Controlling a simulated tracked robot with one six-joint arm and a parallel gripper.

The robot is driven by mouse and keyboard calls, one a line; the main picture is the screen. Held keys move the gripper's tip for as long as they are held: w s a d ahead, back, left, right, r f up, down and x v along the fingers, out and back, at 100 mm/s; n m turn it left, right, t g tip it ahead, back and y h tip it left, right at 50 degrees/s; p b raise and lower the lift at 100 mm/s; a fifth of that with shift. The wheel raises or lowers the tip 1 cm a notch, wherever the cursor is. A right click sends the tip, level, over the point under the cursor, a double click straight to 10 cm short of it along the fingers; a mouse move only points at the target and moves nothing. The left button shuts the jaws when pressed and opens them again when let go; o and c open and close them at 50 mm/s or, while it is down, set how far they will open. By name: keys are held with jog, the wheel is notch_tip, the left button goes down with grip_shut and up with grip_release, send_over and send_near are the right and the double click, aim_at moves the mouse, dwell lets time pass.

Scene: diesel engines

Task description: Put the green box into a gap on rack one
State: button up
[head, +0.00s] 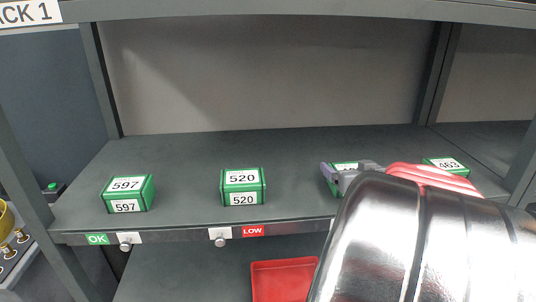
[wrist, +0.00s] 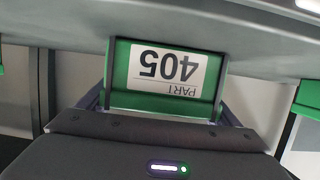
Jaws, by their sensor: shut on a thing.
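My gripper (head: 346,178) is shut on a green box (wrist: 120,75) with a white label reading "PART 405", upside down in the wrist view. In the head view only part of this box (head: 336,189) shows, mostly covered by my gripper and arm. It is at the shelf's front, right of centre; whether it touches the shelf is unclear. The rack one shelf (head: 180,222) carries a green box 597 (head: 148,197) at left, a green box 520 (head: 243,198) near the middle and a green box 463 (head: 432,161) at right, partly hidden by my arm.
A "RACK 1" sign (head: 30,13) hangs at top left. Uprights (head: 103,80) and an upper beam (head: 270,11) frame the bay. Bare shelf lies between boxes 597 and 520, between 520 and my gripper, and behind them. A red bin (head: 283,280) stands below.

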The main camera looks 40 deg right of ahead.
jog(key=o, duration=1.3)
jog(key=shift+f, duration=0.1)
jog(key=shift+o, duration=0.2)
